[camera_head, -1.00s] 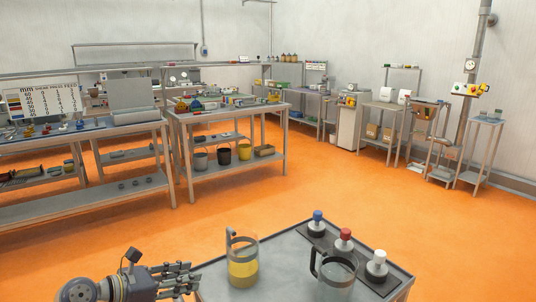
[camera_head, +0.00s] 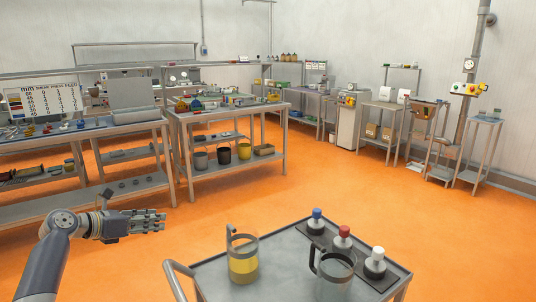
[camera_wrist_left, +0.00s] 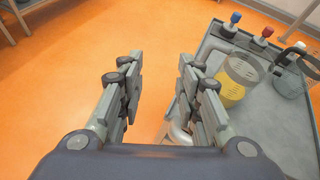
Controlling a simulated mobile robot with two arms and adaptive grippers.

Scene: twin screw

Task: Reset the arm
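My left gripper (camera_head: 148,221) is raised to the left of the trolley in the head view, clear of everything on it. In the left wrist view its two fingers (camera_wrist_left: 157,90) stand apart with a gap between them and nothing held. A jug with yellow liquid (camera_head: 243,262) stands on the trolley top (camera_head: 285,250); it also shows in the left wrist view (camera_wrist_left: 234,84), to the right of the fingers. My right gripper is not in view.
Workbenches (camera_head: 228,115) stand behind. The orange floor between is clear.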

